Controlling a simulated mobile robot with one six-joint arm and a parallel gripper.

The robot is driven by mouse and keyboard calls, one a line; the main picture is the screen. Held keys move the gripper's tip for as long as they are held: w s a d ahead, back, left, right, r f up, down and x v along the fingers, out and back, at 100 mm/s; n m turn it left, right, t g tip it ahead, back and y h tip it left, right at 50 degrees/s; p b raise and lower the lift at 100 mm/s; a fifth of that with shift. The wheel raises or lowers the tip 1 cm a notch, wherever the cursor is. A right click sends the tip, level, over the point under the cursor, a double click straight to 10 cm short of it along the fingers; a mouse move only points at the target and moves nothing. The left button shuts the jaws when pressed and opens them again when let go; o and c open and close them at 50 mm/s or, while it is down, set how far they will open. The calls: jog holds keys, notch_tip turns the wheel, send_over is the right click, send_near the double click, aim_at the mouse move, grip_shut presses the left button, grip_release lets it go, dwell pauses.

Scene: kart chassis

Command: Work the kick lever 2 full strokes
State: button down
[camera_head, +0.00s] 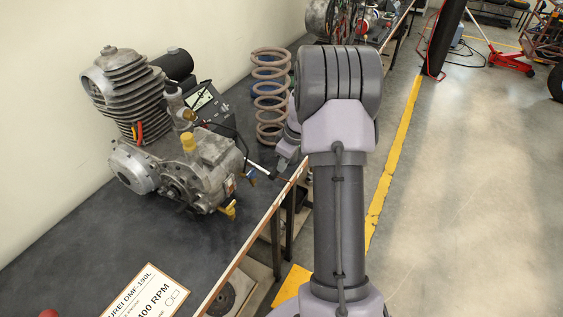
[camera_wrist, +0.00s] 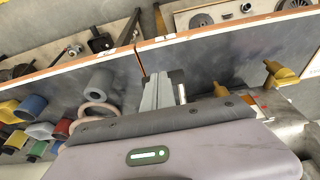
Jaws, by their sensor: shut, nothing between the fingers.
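The engine (camera_head: 175,165) stands on the dark bench, with a finned cylinder and yellow fittings. A thin pale rod (camera_head: 262,168) sticks out from its right side toward the bench edge; it looks like the kick lever, but its far end is hard to make out by my gripper. My gripper (camera_head: 281,166) is beside this rod, partly hidden behind my arm. In the wrist view my gripper (camera_wrist: 160,88) shows narrow grey fingers, shut and empty. A bright strip (camera_wrist: 181,90) stands just right of them; I cannot tell whether it is the lever or whether they touch.
A coil spring (camera_head: 270,95) stands behind the gripper on the bench (camera_head: 70,245). A sign (camera_head: 145,292) lies at the front. The bench's wooden edge (camera_head: 245,245) runs below my gripper. Several coloured cylinders (camera_wrist: 33,107) show at left in the wrist view. The floor at right is open.

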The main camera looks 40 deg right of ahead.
jog(key=shift+s+f+b, duration=0.15)
jog(key=shift+f+b, duration=0.15)
jog(key=shift+f, duration=0.4)
jog(key=shift+a+f, duration=0.1)
jog(key=shift+a, duration=0.05)
